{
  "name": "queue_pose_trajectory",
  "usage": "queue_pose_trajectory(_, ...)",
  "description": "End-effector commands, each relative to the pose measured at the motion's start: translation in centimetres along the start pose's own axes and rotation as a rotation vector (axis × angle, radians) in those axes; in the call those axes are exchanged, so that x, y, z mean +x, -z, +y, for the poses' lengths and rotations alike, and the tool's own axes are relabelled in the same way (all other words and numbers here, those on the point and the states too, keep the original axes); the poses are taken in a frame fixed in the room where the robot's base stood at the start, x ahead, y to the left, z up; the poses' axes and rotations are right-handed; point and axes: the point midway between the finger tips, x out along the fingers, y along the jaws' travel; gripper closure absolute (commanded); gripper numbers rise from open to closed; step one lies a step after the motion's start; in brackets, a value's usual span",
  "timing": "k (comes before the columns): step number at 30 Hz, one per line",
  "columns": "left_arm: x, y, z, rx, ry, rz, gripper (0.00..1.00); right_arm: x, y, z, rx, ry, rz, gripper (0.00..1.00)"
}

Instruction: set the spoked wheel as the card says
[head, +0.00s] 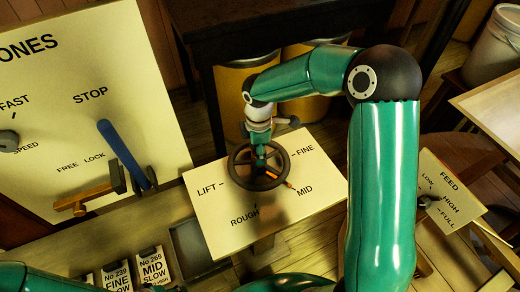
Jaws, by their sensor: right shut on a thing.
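The dark spoked wheel (236,177) is mounted on a pale plate (225,215) marked LIFT, FINE, MID and ROUGH. A thin orange-red pointer (289,185) shows at the wheel's lower right, toward the MID mark. My right gripper (260,158) reaches down from above and is shut on the wheel near its middle; its fingers are small here and partly hide the hub. Cards stand at the bottom left: one (155,265) reads No 265 MID SLOW, with a small blurred last line, and another (117,276) reads No 239 FINE. My left gripper is out of view.
A board (60,130) at left carries a blue lever (122,150) below STOP, a wood-handled lock (90,197) and a dark speed knob (9,138). A FEED plate (452,195) stands at right. Yellow drums (238,92) and a bucket (492,50) stand behind.

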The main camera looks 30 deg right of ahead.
Motion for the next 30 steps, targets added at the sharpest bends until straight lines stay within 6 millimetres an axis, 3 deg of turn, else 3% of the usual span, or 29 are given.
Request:
queue_pose_trajectory(2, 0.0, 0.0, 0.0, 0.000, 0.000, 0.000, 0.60, 0.0, 0.0, 0.0, 0.001, 0.000, 0.000, 1.00)
queue_pose_trajectory(3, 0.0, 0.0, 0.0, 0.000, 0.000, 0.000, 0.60, 0.0, 0.0, 0.0, 0.001, 0.000, -0.001, 0.51)
queue_pose_trajectory(7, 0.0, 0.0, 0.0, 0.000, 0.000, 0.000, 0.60, 0.0, 0.0, 0.0, 0.001, 0.000, -0.001, 0.30)
queue_pose_trajectory(20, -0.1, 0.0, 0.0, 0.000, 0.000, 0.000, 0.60, -0.7, 0.0, 0.1, 0.002, -0.002, 0.000, 0.30)
queue_pose_trajectory(30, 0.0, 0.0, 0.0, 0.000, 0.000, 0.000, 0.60, -6.6, 0.1, 0.1, 0.001, -0.004, 0.001, 0.30)
